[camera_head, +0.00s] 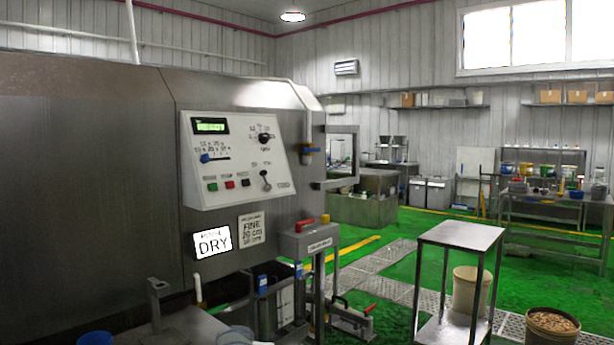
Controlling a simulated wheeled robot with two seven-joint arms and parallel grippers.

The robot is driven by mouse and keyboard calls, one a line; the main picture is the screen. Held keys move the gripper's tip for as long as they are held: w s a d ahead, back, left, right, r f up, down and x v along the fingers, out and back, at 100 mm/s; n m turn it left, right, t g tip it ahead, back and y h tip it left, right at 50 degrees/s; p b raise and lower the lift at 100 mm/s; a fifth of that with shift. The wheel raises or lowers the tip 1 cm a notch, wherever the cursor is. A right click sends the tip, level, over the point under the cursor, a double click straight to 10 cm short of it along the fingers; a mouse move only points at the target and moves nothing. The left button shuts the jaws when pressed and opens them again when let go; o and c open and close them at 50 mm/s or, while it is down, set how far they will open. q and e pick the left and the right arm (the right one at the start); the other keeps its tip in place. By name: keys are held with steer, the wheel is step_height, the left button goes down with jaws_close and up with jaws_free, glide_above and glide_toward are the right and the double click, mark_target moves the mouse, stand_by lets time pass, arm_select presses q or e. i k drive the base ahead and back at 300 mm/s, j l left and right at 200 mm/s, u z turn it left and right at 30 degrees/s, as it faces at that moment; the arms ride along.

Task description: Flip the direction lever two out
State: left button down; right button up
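The control panel (236,158) is a pale sloped box on the front of a large steel drum machine (90,150). A small lever (265,180) with a dark knob stands at its lower right, roughly upright; its labels are too small to read. It looks like the direction lever, but I cannot tell its marked position. A black rotary knob (263,138) is at the upper right. Green, red and black buttons line the lower left. Neither gripper is in view.
A grey box with red and yellow handles (308,238) juts out right of the panel. A steel table (461,236) stands at the right, near a beige bucket (470,290) and a filled tub (550,322). Open green floor lies beyond.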

mark_target(267, 187)
steer(key=i+l+z, duration=0.5)
steer(key=i+z, duration=0.5)
steer(key=i, duration=0.15)
steer(key=i+u, duration=0.35)
steer(key=i, duration=0.25)
steer(key=i+l+u, duration=0.25)
steer(key=i+u, duration=0.15)
steer(key=i, duration=0.15)
steer(key=i+j+u, duration=0.1)
steer(key=i+u, duration=0.5)
steer(key=u, duration=0.15)
steer(key=i+u, duration=0.4)
steer(key=i+l+u, duration=0.15)
steer(key=u, duration=0.2)
steer(key=i, duration=0.1)
